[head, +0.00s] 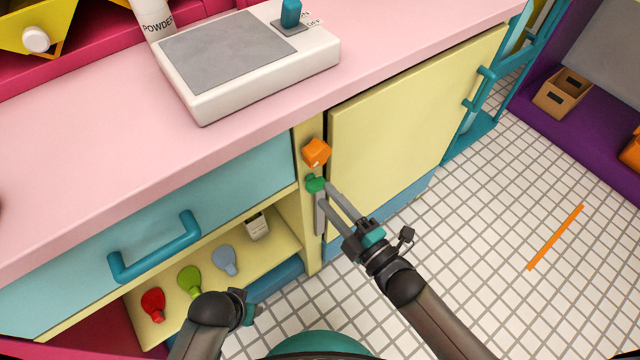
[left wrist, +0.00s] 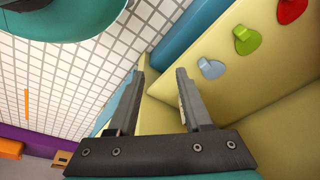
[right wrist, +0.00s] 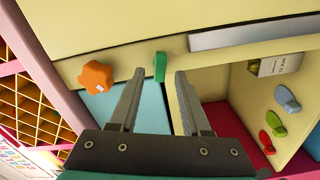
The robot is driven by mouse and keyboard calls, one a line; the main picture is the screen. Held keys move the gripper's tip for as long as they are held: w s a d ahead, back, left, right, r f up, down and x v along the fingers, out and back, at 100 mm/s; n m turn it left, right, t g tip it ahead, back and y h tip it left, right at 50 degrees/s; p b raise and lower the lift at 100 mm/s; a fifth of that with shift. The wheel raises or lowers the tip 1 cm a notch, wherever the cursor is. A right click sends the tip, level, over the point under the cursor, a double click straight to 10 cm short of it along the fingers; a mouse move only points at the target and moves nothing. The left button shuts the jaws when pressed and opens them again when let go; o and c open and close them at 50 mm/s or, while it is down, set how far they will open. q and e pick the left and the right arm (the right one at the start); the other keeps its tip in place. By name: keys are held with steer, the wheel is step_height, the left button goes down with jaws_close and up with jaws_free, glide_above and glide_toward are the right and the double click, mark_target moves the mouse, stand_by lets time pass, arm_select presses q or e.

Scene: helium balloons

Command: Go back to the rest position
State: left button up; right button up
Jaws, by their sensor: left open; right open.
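My right gripper (head: 328,192) is open in front of the cabinet, its fingertips close to a green knob (head: 315,184). In the right wrist view the open right fingers (right wrist: 159,73) stand either side of the green knob (right wrist: 160,66); I cannot tell if they touch it. An orange knob (head: 316,152) sits just above the green one. My left gripper (head: 246,306) is low at the shelf's front, mostly hidden by its wrist. In the left wrist view the left fingers (left wrist: 160,72) are open and empty.
The pink counter (head: 80,180) holds a white device (head: 270,75) with a teal switch and a powder bottle (head: 152,15). A teal drawer handle (head: 155,248) sticks out above the shelf. The tiled floor (head: 480,250) at right is clear except an orange strip (head: 555,238).

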arm_select(q)
steer(key=shift+r, duration=0.45)
arm_select(e)
steer(key=v, duration=0.2)
steer(key=shift+s+d, duration=0.2)
steer(key=shift+s, duration=0.15)
